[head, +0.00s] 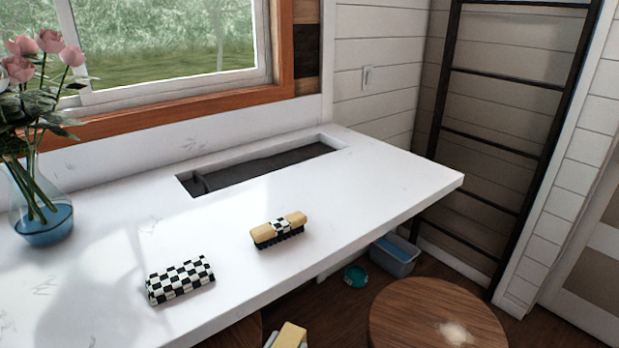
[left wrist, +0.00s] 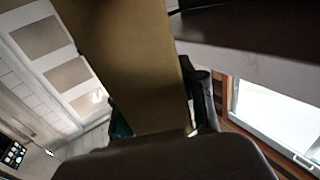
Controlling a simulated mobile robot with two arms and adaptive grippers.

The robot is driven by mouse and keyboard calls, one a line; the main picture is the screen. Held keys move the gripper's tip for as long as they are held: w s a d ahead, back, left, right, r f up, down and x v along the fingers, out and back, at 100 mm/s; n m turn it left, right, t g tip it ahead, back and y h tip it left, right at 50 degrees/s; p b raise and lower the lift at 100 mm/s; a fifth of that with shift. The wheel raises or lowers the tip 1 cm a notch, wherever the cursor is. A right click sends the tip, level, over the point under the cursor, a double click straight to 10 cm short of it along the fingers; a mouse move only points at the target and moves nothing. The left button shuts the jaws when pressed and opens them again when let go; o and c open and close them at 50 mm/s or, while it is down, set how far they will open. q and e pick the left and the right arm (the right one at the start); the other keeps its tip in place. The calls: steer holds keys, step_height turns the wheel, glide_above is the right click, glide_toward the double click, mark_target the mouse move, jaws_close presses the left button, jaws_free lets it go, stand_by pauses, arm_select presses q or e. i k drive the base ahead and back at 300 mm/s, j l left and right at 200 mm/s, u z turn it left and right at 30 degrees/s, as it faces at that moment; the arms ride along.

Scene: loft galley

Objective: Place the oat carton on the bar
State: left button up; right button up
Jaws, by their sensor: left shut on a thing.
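In the left wrist view a plain tan box-shaped thing (left wrist: 130,65), which looks like the oat carton, runs down from the top edge between the dark fingers of my left gripper (left wrist: 160,118). The gripper is shut on it; no label shows. The bar (head: 330,265) is the long white counter in the head view. Neither gripper is recognisable in the head view, and my right gripper is not seen. A pale yellow block (head: 290,336) is cut off at the bottom of the head view, below the bar's front edge; I cannot tell whether it is the carton.
On the bar are a black-and-white checkered block (head: 180,279), a tan brush (head: 278,230) and a glass vase (head: 43,222) of pink flowers. A recess (head: 260,165) lies at the back. The bar's right end is clear. A round wooden stool (head: 425,320) stands in front.

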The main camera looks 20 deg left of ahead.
mark_target(401, 176)
steer(key=i+l+u, duration=0.2)
steer(key=l, duration=0.2)
steer(key=i+l+u, duration=0.25)
steer(key=l, duration=0.15)
steer(key=l+u, duration=0.2)
steer(key=l, duration=0.2)
steer(key=i+l+u, duration=0.1)
steer(key=l+u, duration=0.15)
steer(key=l, duration=0.25)
